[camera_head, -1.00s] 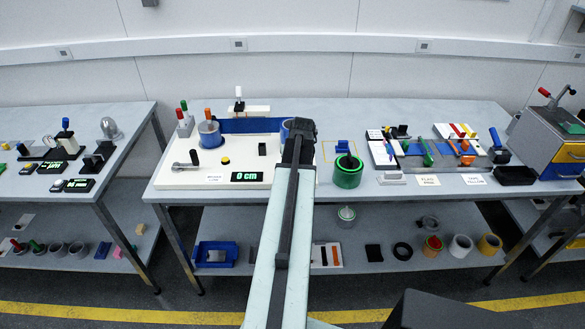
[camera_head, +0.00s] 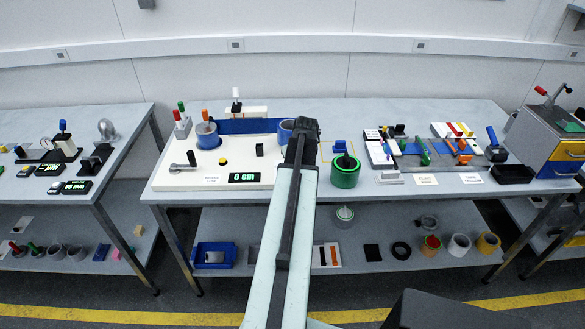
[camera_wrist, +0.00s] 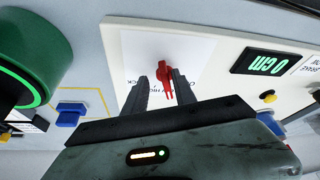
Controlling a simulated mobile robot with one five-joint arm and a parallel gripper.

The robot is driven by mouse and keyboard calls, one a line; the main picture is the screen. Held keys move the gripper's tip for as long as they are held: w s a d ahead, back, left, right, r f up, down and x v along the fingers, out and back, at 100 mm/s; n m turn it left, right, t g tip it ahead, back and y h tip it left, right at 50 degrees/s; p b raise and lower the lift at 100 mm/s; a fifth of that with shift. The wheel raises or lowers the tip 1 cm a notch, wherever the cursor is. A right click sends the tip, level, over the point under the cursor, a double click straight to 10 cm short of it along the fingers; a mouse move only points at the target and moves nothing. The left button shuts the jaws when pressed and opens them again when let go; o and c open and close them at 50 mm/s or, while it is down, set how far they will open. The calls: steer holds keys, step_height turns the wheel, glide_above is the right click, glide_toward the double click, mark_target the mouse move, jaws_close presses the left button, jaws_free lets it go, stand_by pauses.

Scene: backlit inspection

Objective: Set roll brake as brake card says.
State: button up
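The red knob (camera_wrist: 165,80) stands on a white dial plate on the white bench machine (camera_wrist: 210,38). A firm grip cannot be made out. In the head view my arm hides the knob, and my gripper (camera_head: 300,128) shows only from behind. The brake card (camera_head: 211,180) lies at the machine's front edge; its setting is too small to read. The display (camera_head: 244,177) reads 0 cm.
The machine carries a blue film (camera_head: 250,126) between blue rolls, a crank (camera_head: 180,165) and a yellow button (camera_head: 222,160). A green roll (camera_head: 345,171) and a blue holder (camera_head: 339,146) stand just right of my arm. Another tool board (camera_head: 410,160) lies farther right.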

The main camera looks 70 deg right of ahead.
steer(key=shift+w+a, duration=0.1)
steer(key=shift+w, duration=0.05)
steer(key=p+v, duration=0.7)
steer(key=shift+r, duration=0.4)
steer(key=shift+a, duration=0.1)
